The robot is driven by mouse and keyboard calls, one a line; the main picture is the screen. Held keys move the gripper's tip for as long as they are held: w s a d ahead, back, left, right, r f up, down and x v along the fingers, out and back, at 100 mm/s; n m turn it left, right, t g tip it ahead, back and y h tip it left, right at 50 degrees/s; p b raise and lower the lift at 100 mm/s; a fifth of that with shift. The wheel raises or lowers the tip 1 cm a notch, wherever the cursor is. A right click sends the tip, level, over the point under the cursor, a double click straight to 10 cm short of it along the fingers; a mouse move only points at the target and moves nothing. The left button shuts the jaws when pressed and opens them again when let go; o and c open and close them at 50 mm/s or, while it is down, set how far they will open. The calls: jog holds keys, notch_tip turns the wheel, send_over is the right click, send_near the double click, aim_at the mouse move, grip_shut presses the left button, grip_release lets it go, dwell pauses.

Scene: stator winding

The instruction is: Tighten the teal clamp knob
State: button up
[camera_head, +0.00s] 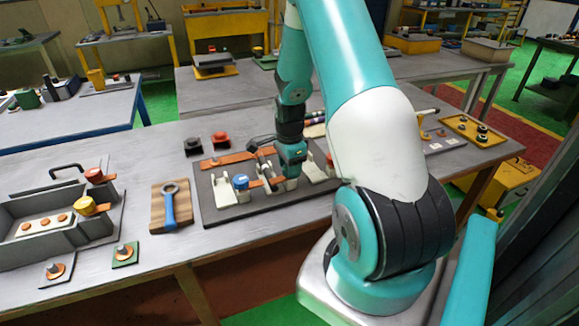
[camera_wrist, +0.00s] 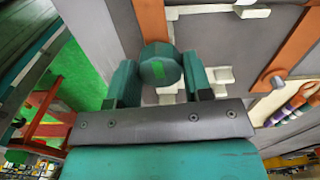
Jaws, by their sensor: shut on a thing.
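In the head view my gripper (camera_head: 291,172) points down over the dark fixture board (camera_head: 225,212) on the table. The knob is hidden behind my gripper there. Orange bars (camera_wrist: 298,45) and pale brackets lie on the grey board around the knob.
A blue knob (camera_head: 240,182) stands left of my gripper on the same board. A wooden block with a blue-handled ring tool (camera_head: 169,205) lies further left, beside a grey tray (camera_head: 40,210). Red (camera_head: 220,138) and black knobs stand behind. A yellow tray (camera_head: 474,131) is at the right.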

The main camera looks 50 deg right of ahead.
jog(key=shift+r, duration=0.1)
jog(key=o, duration=0.9)
notch_tip(320, 180, up, 17)
jog(key=shift+r+b, duration=0.2)
jog(key=shift+b, duration=0.85)
jog(key=s+a+r+n+t+y, duration=0.1)
jog(key=a+r+n, duration=0.1)
jog(key=a+n, duration=0.8)
jog(key=a+r+n+y, duration=0.15)
jog(key=a+n, duration=0.35)
jog(key=a, duration=0.8)
jog(key=s+a+n, duration=0.4)
jog(key=a+n, duration=0.1)
jog(key=s+a+n+y, duration=0.1)
jog(key=s+a+n, duration=0.4)
jog(key=s+a+r+n+g, duration=0.1)
jog(key=s+a+n, duration=0.4)
jog(key=shift+s+a+n+y, duration=0.15)
jog(key=shift+a+n+y, duration=0.1)
jog(key=shift+n+y, duration=0.1)
